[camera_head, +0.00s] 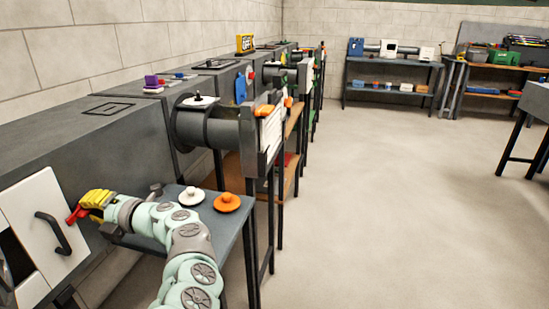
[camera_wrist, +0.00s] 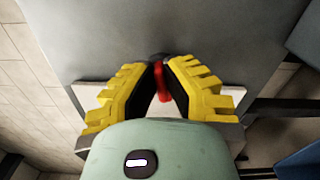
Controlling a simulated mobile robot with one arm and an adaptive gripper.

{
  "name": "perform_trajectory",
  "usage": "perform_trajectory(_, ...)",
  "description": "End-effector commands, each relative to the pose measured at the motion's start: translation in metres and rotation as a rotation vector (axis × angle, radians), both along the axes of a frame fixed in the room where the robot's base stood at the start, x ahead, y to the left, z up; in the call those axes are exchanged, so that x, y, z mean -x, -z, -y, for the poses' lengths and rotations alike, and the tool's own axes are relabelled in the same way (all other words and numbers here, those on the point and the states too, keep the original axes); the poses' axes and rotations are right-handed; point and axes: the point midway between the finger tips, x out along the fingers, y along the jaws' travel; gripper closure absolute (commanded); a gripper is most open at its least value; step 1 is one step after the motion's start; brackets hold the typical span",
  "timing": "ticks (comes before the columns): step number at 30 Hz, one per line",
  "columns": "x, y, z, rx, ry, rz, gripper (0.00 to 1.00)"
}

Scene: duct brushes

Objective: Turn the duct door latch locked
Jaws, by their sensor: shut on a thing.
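The white duct door (camera_head: 35,215) with a dark bar handle (camera_head: 55,232) is on the front of the grey duct at the left of the head view. The red latch (camera_head: 73,217) is at the door's right edge. My gripper (camera_head: 82,207), with yellow fingers, reaches it from the right and is shut on it. In the wrist view the red latch (camera_wrist: 162,88) shows between the fingertips of my gripper (camera_wrist: 160,78). The fingers hide part of the latch, so its exact angle is hard to tell. The door lies against the duct face as far as I can see.
A grey table (camera_head: 215,222) beside my arm holds a white knobbed disc (camera_head: 191,195) and an orange knobbed disc (camera_head: 227,202). A round dark duct (camera_head: 215,130) juts out beyond. The floor (camera_head: 380,190) to the right is clear.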

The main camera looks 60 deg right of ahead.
Motion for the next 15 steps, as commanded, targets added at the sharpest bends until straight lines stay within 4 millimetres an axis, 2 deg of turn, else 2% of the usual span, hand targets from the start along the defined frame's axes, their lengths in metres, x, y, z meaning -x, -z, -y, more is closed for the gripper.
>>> perform_trajectory(6, -0.0009, 0.001, -0.0007, -0.117, 0.001, -0.047, 1.0)
perform_trajectory(15, -0.0007, 0.0037, -0.0002, -0.193, 0.002, -0.074, 1.0)
